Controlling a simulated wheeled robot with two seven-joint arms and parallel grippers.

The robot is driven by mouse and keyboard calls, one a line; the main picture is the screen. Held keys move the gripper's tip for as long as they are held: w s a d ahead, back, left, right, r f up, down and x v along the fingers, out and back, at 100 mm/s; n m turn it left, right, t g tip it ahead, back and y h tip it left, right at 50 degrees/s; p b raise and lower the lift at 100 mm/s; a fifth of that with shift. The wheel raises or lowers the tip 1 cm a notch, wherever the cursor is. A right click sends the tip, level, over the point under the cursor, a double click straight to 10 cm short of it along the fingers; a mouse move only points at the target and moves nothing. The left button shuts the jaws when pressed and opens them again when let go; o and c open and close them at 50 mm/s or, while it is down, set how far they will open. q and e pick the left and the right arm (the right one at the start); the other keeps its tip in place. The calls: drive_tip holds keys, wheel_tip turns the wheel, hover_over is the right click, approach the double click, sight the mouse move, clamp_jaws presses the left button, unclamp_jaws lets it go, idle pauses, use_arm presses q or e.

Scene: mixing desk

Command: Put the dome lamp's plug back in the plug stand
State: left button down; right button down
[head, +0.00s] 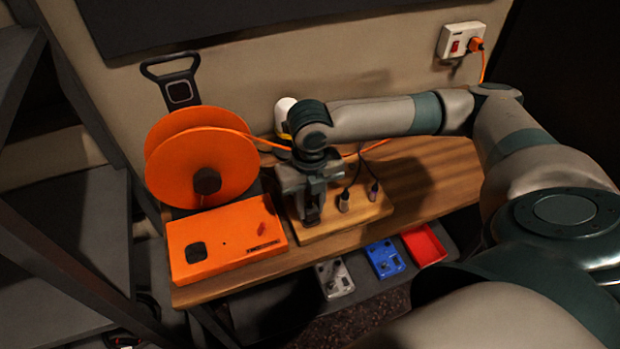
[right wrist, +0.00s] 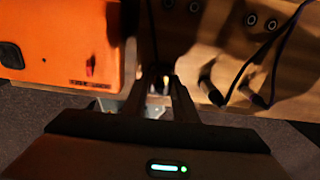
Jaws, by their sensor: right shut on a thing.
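My right gripper (head: 311,214) is over the left part of the wooden plug stand (head: 330,229), pointing down. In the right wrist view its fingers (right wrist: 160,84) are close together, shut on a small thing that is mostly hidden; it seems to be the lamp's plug. I cannot tell whether its tip is in a socket. Two dark plugs (head: 343,203) (head: 374,191) with black cords stand upright in the stand, right of the gripper. The dome lamp (head: 285,110), white and rounded, is at the back, partly hidden by my right arm. My left gripper is not in view.
An orange cable reel (head: 200,150) and an orange box (head: 225,240) stand left of the plug stand. Below the desk's front edge are a grey box (head: 334,279), a blue box (head: 384,259) and a red tray (head: 425,245). A wall socket (head: 460,40) holds an orange plug.

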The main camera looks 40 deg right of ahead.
drive_tip(key=shift+f, duration=0.6)
drive_tip(key=c, duration=1.3)
unclamp_jaws()
drive_tip(key=shift+c, duration=0.2)
drive_tip(key=shift+r, duration=0.1)
wheel_tip(320, 180, up, 17)
drive_tip(key=b, duration=0.2)
drive_tip(key=shift+r, duration=0.15)
drive_tip(key=shift+s, duration=0.1)
